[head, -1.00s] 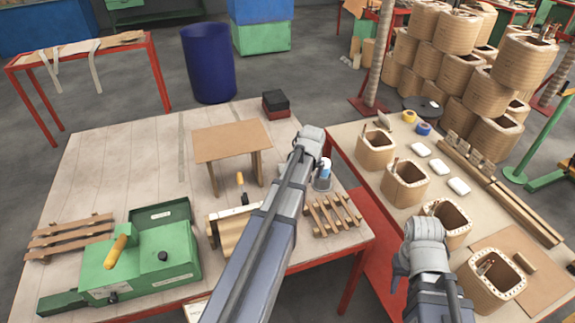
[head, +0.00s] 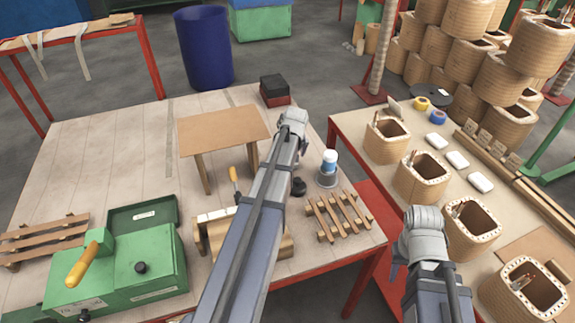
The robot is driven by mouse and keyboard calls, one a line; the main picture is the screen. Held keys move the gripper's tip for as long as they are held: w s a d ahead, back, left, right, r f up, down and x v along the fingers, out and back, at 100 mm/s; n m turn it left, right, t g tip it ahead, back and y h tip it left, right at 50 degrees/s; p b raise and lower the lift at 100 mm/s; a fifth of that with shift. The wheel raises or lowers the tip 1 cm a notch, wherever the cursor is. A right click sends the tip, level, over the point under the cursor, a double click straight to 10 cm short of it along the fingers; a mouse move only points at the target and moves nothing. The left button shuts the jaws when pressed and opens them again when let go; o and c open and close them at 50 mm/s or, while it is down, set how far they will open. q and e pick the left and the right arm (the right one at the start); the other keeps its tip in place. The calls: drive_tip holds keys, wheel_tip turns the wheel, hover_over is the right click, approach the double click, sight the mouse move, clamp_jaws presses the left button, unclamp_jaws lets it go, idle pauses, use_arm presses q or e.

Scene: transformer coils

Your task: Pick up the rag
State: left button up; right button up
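I cannot make out a clear rag. My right gripper (head: 397,272) is low in the picture, left of and nearer than these pieces, beside the right table's edge. Its fingers are mostly hidden by the wrist. My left arm reaches over the left table, and its fingers are hidden behind the wrist and arm.
The left table (head: 110,150) bears a green machine (head: 150,262), a small wooden stand (head: 222,130) and a bottle (head: 329,162). A gap separates the tables.

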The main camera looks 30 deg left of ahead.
use_arm(q)
drive_tip(key=shift+w+f+b, duration=0.1)
drive_tip(key=shift+f+b, duration=0.2)
drive_tip(key=shift+f, duration=0.05)
drive_tip(key=b+x, duration=0.6)
drive_tip(key=x, duration=0.1)
drive_tip(key=shift+w+a, duration=0.3)
drive_tip(key=shift+a, duration=0.05)
drive_tip(key=shift+r, duration=0.1)
drive_tip(key=c, duration=1)
drive_tip(key=shift+o, duration=0.2)
drive_tip(key=shift+r, duration=0.1)
wheel_tip(320, 180, up, 10)
drive_tip(key=p, duration=0.9)
drive_tip(key=shift+p, duration=0.4)
